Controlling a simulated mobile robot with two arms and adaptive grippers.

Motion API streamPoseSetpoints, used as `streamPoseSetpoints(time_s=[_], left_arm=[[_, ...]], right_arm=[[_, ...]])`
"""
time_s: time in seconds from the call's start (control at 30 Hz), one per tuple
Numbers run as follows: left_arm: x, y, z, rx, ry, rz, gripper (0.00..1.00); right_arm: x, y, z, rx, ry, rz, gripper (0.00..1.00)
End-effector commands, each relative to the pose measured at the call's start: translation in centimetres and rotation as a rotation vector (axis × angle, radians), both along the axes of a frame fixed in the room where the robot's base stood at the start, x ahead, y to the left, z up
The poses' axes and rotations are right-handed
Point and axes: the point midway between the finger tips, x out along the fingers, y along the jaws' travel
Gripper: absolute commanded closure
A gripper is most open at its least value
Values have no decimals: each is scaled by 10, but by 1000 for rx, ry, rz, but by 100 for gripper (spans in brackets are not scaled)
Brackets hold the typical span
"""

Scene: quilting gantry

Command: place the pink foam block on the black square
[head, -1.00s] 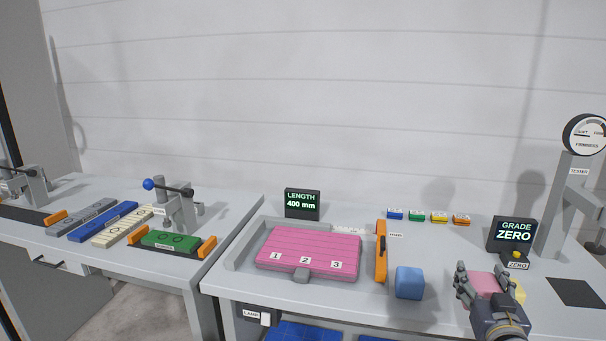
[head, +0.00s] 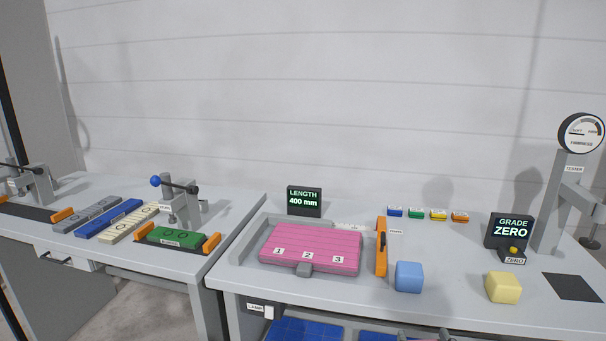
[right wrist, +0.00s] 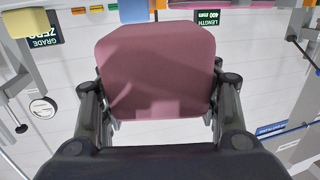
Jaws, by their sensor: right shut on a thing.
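The pink foam block (right wrist: 153,70) fills the middle of the right wrist view, between the two fingers of my right gripper (right wrist: 158,95). The gripper is shut on it. In the head view only the tips of my right gripper (head: 424,335) show at the bottom edge, in front of the table, with a sliver of pink between them. The black square (head: 573,287) lies flat and bare on the table at the far right. My left gripper is not in view.
A yellow block (head: 503,288) sits left of the black square, and a blue block (head: 409,277) sits farther left. The grade display (head: 510,234) and tester post (head: 552,205) stand behind. A pink ribbed slab (head: 310,246) lies in a grey tray (head: 247,245).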

Motion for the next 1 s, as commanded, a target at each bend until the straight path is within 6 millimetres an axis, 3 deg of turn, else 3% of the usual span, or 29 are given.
streamPoseSetpoints(time_s=[0.1,0.3,0.47,0.8,1.0], left_arm=[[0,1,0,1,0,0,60],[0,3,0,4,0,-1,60],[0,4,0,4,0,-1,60],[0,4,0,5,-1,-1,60],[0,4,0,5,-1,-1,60]], right_arm=[[-27,19,3,12,-5,13,51],[-49,32,10,13,-17,17,51],[-63,34,5,18,-16,19,51],[-115,34,-15,20,-15,18,51],[-131,33,-18,14,-19,17,51]])
